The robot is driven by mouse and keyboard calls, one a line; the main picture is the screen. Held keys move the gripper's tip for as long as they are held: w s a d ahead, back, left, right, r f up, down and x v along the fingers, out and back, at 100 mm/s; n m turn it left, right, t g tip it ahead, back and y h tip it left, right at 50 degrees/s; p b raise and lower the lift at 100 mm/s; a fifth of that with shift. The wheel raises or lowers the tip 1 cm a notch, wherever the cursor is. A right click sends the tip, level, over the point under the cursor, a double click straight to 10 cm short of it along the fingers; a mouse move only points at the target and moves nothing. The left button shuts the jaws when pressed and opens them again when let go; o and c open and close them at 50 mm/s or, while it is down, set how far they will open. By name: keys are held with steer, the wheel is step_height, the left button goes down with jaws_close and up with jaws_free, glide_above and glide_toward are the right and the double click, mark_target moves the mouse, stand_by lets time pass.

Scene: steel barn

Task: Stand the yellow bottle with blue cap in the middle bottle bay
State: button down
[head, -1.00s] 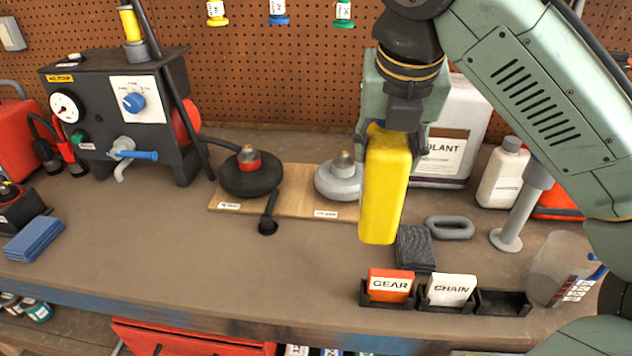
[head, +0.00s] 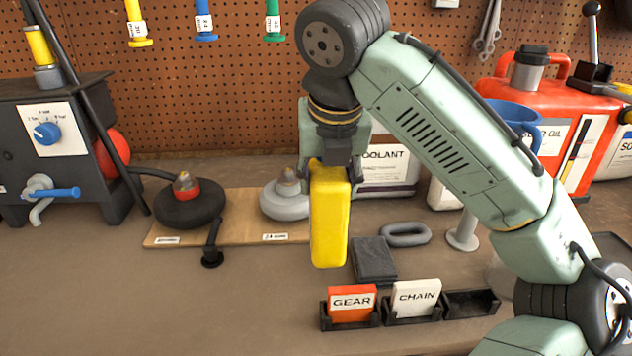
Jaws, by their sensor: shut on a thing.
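The yellow bottle (head: 329,222) hangs upright below my gripper (head: 333,158) in the head view, above the bench. My gripper is shut on its top end. The blue cap is hidden by the gripper. I cannot make out any bay marked as a bottle bay. Small black holders stand in a row at the front of the bench. They hold an orange GEAR card (head: 351,303) and a white CHAIN card (head: 416,298), and the right holder (head: 471,303) is empty.
A coolant jug (head: 392,170) stands behind the bottle, partly hidden. A wooden board (head: 228,222) bears a black disc (head: 188,208) and a grey disc (head: 285,202). A dark folded cloth (head: 373,260) and grey ring (head: 405,234) lie nearby. A red jug (head: 545,110) stands back right. The front left bench is clear.

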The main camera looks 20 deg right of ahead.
steer(key=w+d+f+p, duration=0.3)
steer(key=w+d, duration=0.3)
steer(key=w, duration=0.4)
steer(key=shift+w+d+f, duration=0.25)
steer(key=shift+d+f, duration=0.1)
steer(key=shift+f, duration=0.55)
steer(key=c, duration=1.2)
jaws_free()
steer(key=shift+f, duration=0.1)
steer(key=shift+c, duration=0.2)
steer(key=o, duration=0.4)
